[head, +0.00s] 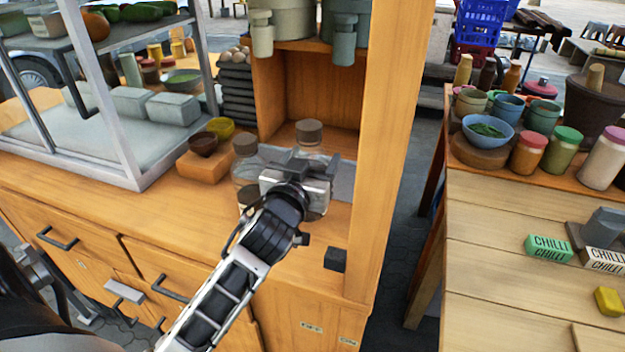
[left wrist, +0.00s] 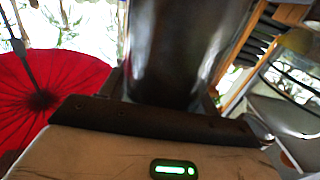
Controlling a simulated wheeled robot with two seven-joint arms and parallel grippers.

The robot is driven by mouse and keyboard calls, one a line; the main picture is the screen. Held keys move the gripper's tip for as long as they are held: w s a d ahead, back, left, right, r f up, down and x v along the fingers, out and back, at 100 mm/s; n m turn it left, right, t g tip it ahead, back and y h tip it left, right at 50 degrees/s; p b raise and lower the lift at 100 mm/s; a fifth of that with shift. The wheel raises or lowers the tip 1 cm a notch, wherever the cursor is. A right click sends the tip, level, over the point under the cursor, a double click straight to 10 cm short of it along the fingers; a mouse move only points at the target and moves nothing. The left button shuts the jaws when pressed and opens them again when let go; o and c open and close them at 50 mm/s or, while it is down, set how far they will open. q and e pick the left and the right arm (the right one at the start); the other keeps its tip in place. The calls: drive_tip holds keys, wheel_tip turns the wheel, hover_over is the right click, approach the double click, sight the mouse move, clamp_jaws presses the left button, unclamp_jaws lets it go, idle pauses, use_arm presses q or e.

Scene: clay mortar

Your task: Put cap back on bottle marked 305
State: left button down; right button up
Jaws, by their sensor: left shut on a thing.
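Two clear glass bottles stand close together on the wooden counter, the left bottle (head: 245,168) and the right bottle (head: 311,150). Each has a brown cap at its top: the left cap (head: 245,145) and the right cap (head: 309,132). I cannot read any number on either, and whether the caps are fully seated is unclear. My left gripper (head: 304,165) is at the right bottle, its fingers on either side below the cap, and is shut on it. The gripper hides much of that bottle. In the left wrist view a dark, glossy rounded surface (left wrist: 185,50) fills the space before the gripper.
A wooden post (head: 385,150) rises just right of the bottles. A small dark block (head: 335,259) is at the counter's front. Bowls on a wooden block (head: 203,166) stand left, beside a glass display case (head: 140,180). A second table (head: 490,240) at right holds jars and chilli boxes.

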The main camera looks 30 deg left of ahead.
use_arm(q)
drive_tip(key=shift+f+b, duration=0.45)
drive_tip(key=shift+f, duration=1.3)
drive_tip(key=shift+f, duration=0.1)
drive_tip(key=shift+f, duration=0.15)
drive_tip(key=shift+c, duration=1.9)
unclamp_jaws()
